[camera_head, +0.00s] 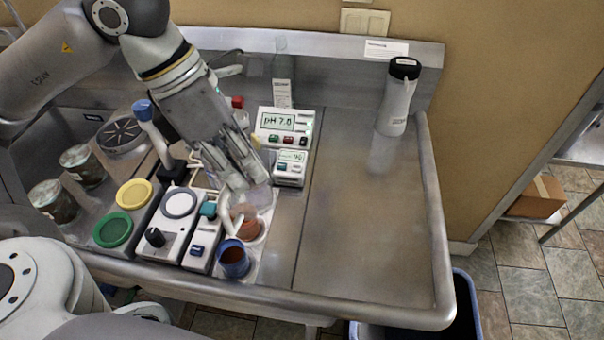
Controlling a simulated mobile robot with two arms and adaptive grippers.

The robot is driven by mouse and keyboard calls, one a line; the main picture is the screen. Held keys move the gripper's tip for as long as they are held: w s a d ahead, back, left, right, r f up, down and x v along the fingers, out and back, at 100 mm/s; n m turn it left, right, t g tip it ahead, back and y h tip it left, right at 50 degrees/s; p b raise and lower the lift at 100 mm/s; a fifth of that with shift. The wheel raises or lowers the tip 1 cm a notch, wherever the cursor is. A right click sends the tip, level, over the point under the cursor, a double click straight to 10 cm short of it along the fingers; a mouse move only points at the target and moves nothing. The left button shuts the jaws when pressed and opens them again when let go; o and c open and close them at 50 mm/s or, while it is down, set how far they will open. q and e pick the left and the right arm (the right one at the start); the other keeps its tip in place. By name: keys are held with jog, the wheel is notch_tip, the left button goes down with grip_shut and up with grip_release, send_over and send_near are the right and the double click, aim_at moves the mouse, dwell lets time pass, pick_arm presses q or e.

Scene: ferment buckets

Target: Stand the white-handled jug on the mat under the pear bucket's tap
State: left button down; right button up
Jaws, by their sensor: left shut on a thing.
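My left gripper (247,184) reaches down from the upper left and is closed over a clear vessel with a white curved handle (227,219), which seems to be the white-handled jug. A reddish-brown content (249,230) shows low in or behind its clear wall; I cannot tell which. My fingers hide part of its rim, and I cannot tell whether its base touches the surface. A blue-rimmed cup with brown content (234,261) stands just in front of it. I cannot make out the pear bucket, its tap or the mat. My right gripper is not in view.
A pH meter (279,123) and a smaller display unit (290,167) stand behind the jug. White devices (173,226) and yellow and green discs (113,230) lie left. A white bottle (397,99) stands at the back right. The steel counter (365,225) is clear right of centre.

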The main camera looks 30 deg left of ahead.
pick_arm(q)
jog(key=w+d+f+p, duration=0.3)
jog(key=w+f, duration=0.3)
jog(key=w+d+f+p, duration=0.3)
jog(key=w+f, duration=0.2)
jog(key=f, duration=0.1)
jog(key=shift+w+d+f+p, duration=0.3)
jog(key=shift+w+p, duration=0.05)
jog(key=shift+p, duration=0.05)
jog(key=c, duration=1.6)
grip_release()
jog(key=shift+o, duration=0.7)
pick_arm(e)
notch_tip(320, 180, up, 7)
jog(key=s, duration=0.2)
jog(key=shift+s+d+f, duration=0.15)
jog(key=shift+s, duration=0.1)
